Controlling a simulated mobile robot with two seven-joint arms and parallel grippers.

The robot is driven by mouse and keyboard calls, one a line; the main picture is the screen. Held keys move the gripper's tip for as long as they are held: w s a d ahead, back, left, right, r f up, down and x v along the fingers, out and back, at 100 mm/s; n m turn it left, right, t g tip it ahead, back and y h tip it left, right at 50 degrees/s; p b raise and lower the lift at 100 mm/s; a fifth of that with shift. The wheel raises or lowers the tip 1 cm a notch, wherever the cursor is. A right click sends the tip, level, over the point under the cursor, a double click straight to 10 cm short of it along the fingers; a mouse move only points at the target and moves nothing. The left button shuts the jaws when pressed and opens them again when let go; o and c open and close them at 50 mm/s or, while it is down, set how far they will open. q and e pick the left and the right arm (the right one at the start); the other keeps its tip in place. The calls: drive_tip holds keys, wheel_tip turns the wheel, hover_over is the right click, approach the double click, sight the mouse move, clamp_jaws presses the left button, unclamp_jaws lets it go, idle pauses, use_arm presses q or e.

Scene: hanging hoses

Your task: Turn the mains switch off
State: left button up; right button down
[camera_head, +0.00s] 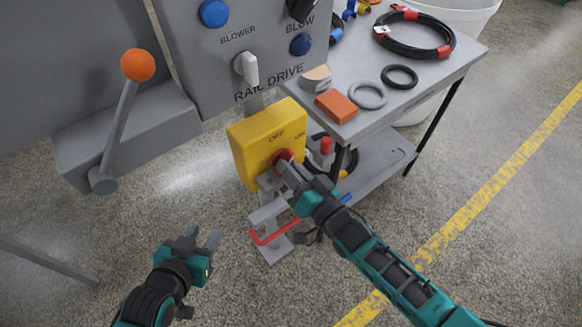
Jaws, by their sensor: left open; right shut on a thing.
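The mains switch is a yellow box (262,140) below the grey control panel, with a red knob (282,157) on its front and "OFF" lettering above it. A second word beside it is too small to read for sure. My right gripper (285,168) is at the box's front, shut on the red knob. Its fingers hide part of the knob, so I cannot tell which way the knob points. My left gripper (203,243) is open and empty, low over the floor, to the left of the box and apart from it.
The grey control panel (215,55) has blue buttons and a white selector. A lever with an orange ball (138,65) stands at left. A grey table (440,75) with hoses, rings and an orange block (336,106) is behind. A red bent handle (270,236) sits below the box.

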drive_tip(key=n, duration=0.6)
drive_tip(key=shift+n, duration=0.4)
idle(0.3)
drive_tip(key=c, duration=1.1)
unclamp_jaws()
drive_tip(key=p+v, duration=0.1)
drive_tip(key=v, duration=1.2)
drive_tip(key=s+d+f+m+g+h, duration=0.1)
drive_tip(key=d+h, duration=0.2)
drive_tip(key=s+d+f+m+g+h, duration=0.1)
drive_tip(key=d+m+h, duration=0.1)
drive_tip(key=d, duration=0.1)
drive_tip(key=d+f+m+g+h, duration=0.1)
drive_tip(key=d+h, duration=0.2)
drive_tip(key=shift+s+d+f+m+g+h, duration=0.25)
drive_tip(key=shift+s+d+m+g+h, duration=0.05)
drive_tip(key=shift+s+d+m+g, duration=0.1)
